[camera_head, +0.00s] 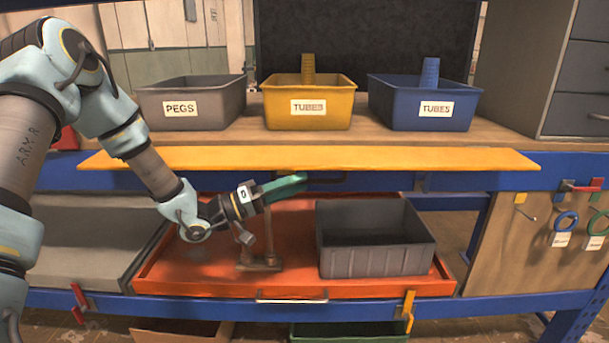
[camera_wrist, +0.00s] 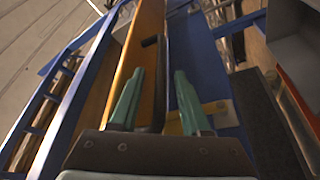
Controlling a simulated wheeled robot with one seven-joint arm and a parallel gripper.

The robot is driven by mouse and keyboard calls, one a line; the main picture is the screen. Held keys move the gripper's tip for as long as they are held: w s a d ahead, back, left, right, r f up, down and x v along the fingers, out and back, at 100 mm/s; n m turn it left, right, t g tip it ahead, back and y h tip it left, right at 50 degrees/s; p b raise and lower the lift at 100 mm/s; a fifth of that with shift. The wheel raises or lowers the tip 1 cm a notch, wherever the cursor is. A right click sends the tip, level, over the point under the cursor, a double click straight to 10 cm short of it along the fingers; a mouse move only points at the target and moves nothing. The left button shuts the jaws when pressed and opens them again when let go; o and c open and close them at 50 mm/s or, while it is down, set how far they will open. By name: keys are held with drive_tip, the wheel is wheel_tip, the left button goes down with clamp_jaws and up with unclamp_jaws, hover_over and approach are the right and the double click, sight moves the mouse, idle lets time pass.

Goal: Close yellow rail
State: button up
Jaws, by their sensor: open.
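The yellow rail (camera_head: 400,158) is a long flat board that sticks out along the front of the upper worktop, below the bins. A dark bar handle (camera_head: 328,181) hangs at its underside near the middle. The rail also shows in the wrist view (camera_wrist: 147,45), with its dark handle (camera_wrist: 157,85) running between my two green fingers. My gripper (camera_head: 299,182) is just under the rail at the handle's left end. Its fingers are open, one on either side of the handle. I cannot tell whether either finger touches it.
Grey (camera_head: 192,103), yellow (camera_head: 335,118) and blue bins (camera_head: 420,105) stand on the worktop behind the rail. Below, an orange tray (camera_head: 190,275) holds a grey crate (camera_head: 375,255) and a brown stand (camera_head: 260,263) close under my gripper. A tool board (camera_head: 510,250) is at right.

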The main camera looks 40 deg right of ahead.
drive_tip(key=shift+x, duration=1.4)
drive_tip(key=shift+c, duration=0.2)
clamp_jaws()
